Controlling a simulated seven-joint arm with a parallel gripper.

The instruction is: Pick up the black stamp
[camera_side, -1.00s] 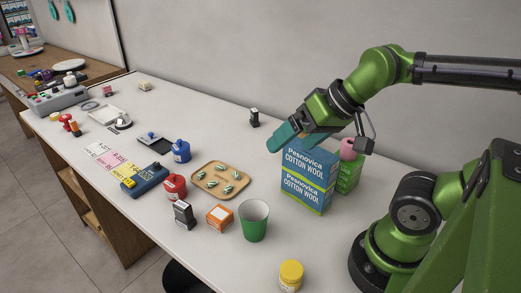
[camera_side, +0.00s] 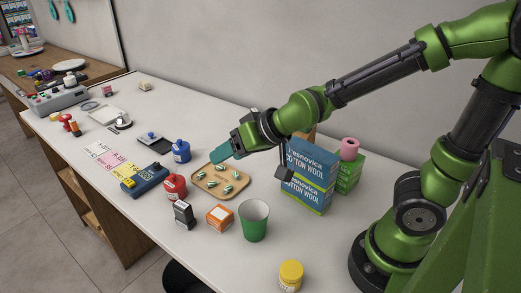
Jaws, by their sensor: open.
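A small upright black block with a pale label (camera_side: 183,214), which looks like a black stamp, stands near the counter's front edge, left of an orange-and-white box. A similar small black block stood near the wall in the earlier frame; my arm now covers that spot, so I cannot tell which is the task's stamp. My gripper (camera_side: 222,152), with teal fingers, is open and empty. It hangs above the far edge of the wooden tray, pointing left and down, away from the front black block.
Close around the front block are a red bottle (camera_side: 174,186), the orange-and-white box (camera_side: 219,217) and a green cup (camera_side: 254,220). The wooden tray (camera_side: 206,196) holds several green-and-white pieces. Cotton wool boxes (camera_side: 308,188) stand under my arm. A yellow jar (camera_side: 291,275) is in front.

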